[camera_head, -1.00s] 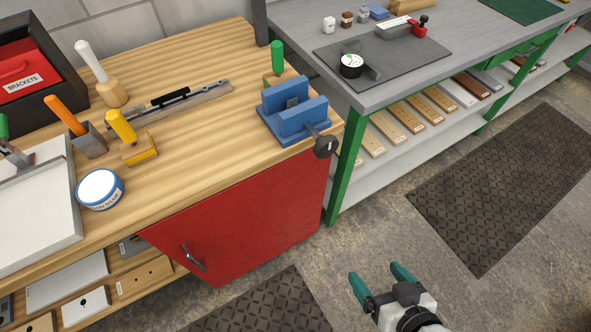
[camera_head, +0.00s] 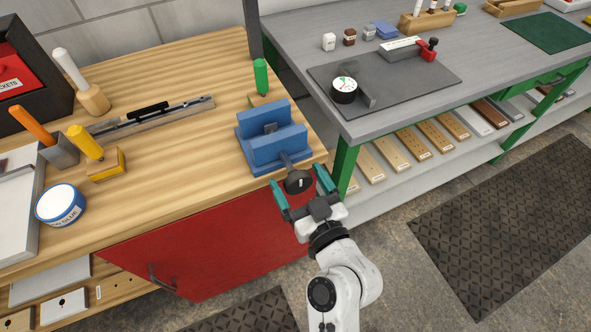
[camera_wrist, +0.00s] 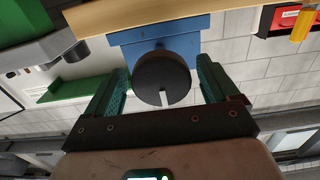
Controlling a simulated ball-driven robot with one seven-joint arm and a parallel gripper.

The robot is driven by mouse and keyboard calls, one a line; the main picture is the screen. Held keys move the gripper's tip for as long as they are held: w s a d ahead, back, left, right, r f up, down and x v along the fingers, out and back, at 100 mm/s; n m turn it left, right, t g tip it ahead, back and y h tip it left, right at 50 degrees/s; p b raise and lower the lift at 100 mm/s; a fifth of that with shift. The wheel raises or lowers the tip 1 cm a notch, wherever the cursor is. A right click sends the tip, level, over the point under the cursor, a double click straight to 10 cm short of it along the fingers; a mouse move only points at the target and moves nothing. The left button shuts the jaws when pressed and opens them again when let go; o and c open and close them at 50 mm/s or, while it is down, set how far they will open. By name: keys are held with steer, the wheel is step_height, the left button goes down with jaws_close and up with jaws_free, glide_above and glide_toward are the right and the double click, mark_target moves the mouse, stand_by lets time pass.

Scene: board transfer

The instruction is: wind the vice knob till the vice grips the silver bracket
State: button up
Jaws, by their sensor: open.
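The blue vice (camera_head: 268,145) stands at the right front corner of the wooden bench. Its dark round knob (camera_head: 298,181) faces out over the bench's front edge. The silver bracket (camera_head: 270,128) shows as a small grey piece between the vice jaws; whether the jaws touch it I cannot tell. My gripper (camera_head: 300,188) is open with green fingers, one on each side of the knob. In the wrist view the knob (camera_wrist: 162,78) with a white mark sits between the two fingers, with gaps on both sides.
A red cabinet door (camera_head: 200,245) is below the bench. A green-handled tool (camera_head: 260,78) stands behind the vice. A grey table (camera_head: 400,115) with a green leg adjoins on the right. A glue tub (camera_head: 60,204) and yellow-handled tool (camera_head: 88,145) stand on the left.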

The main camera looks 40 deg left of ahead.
steer(key=shift+x, duration=1.05)
steer(key=c, duration=1)
